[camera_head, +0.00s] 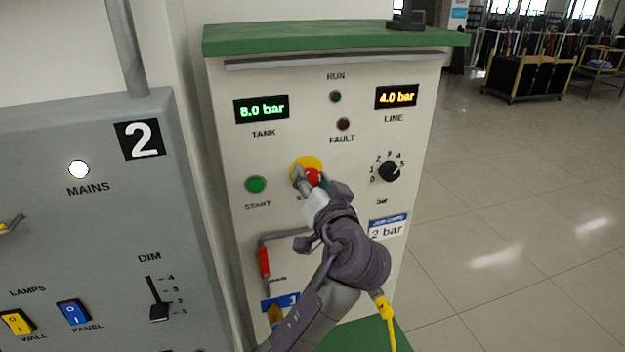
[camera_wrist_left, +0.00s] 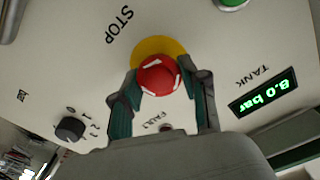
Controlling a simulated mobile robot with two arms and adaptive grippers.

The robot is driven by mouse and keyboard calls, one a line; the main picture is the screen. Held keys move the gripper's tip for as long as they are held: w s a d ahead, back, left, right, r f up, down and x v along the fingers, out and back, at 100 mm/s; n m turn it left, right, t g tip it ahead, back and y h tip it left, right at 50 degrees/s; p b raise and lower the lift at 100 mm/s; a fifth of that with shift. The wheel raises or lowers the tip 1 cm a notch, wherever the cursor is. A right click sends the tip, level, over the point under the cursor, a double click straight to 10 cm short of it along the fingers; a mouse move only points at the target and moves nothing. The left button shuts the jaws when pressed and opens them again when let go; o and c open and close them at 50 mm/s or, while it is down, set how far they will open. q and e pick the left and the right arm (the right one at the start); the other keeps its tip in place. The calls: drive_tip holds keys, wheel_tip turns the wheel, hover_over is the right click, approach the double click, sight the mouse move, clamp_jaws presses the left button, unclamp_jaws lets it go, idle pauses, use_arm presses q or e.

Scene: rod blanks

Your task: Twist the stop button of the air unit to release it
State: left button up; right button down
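The stop button is a red round knob (camera_head: 314,176) on a yellow disc (camera_head: 307,163), on the pale front of the air unit (camera_head: 228,150). My left gripper (camera_head: 311,180) is at the button and covers part of it and its label. In the left wrist view the red knob (camera_wrist_left: 158,75) sits between the two fingertips of the gripper (camera_wrist_left: 159,80). The fingers lie close against its two sides and appear shut on it. White marks show on the knob's face. My right gripper is not in view.
The green start button (camera_head: 256,184) is left of the stop button, and a black selector knob (camera_head: 390,171) is right. A red-handled lever (camera_head: 264,262) is below. A grey switch panel (camera_head: 100,230) stands at the left. Open floor (camera_head: 510,220) lies at the right.

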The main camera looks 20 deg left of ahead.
use_arm(q)
drive_tip(key=shift+o, duration=1.3)
drive_tip(key=shift+w+a+r, duration=0.1)
drive_tip(key=shift+r, duration=0.1)
drive_tip(key=shift+o, duration=0.9)
drive_tip(key=shift+w+a+f, duration=0.15)
drive_tip(key=shift+w+f, duration=0.05)
drive_tip(key=shift+s, duration=0.1)
drive_tip(key=v, duration=0.7)
drive_tip(key=shift+s+d, duration=0.2)
